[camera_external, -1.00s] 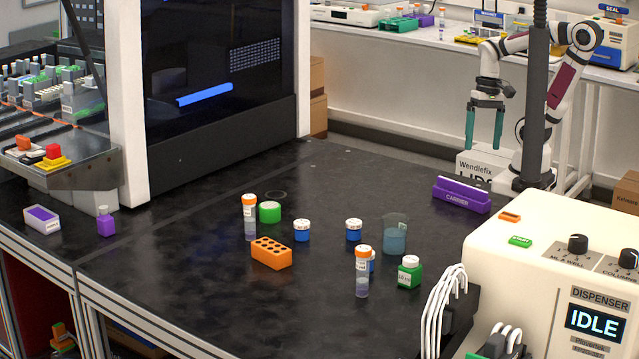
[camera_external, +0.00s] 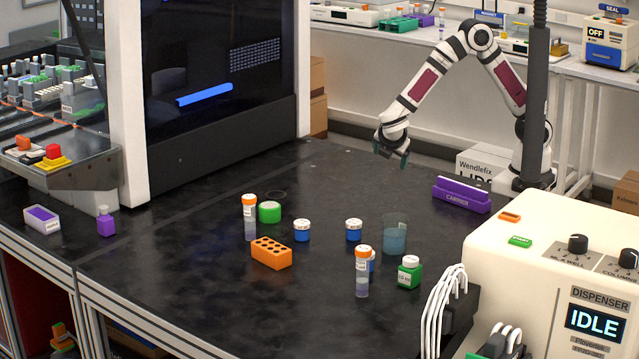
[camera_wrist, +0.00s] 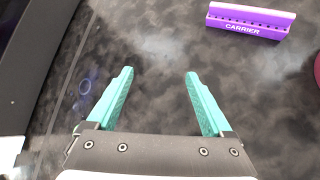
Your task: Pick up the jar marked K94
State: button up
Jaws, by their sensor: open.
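Three small blue jars with white lids stand on the black bench in the external view. One jar (camera_external: 302,231) is near the orange rack, one jar (camera_external: 354,230) is left of the beaker, and a third (camera_external: 372,261) is partly hidden behind an orange-capped tube. Their markings are too small to read, so I cannot tell which is K94. My gripper (camera_external: 392,159) is above the far part of the bench, away from the jars. In the wrist view my gripper (camera_wrist: 159,73) is open, with nothing between its teal fingers. No jar shows there.
A purple carrier (camera_external: 461,196) is at right.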

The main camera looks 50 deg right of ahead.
jog(key=a+f+n+t+y, duration=0.1)
jog(key=a+f+n+t, duration=0.35)
jog(key=a+n, duration=0.4)
jog(key=n+t+y, duration=0.3)
jog(key=n+y, duration=0.2)
jog(key=n, duration=0.2)
send_near(307, 229)
jog(key=x, duration=1.2)
jog(key=shift+d+f, duration=0.1)
grip_shut()
jog(key=shift+t, duration=0.25)
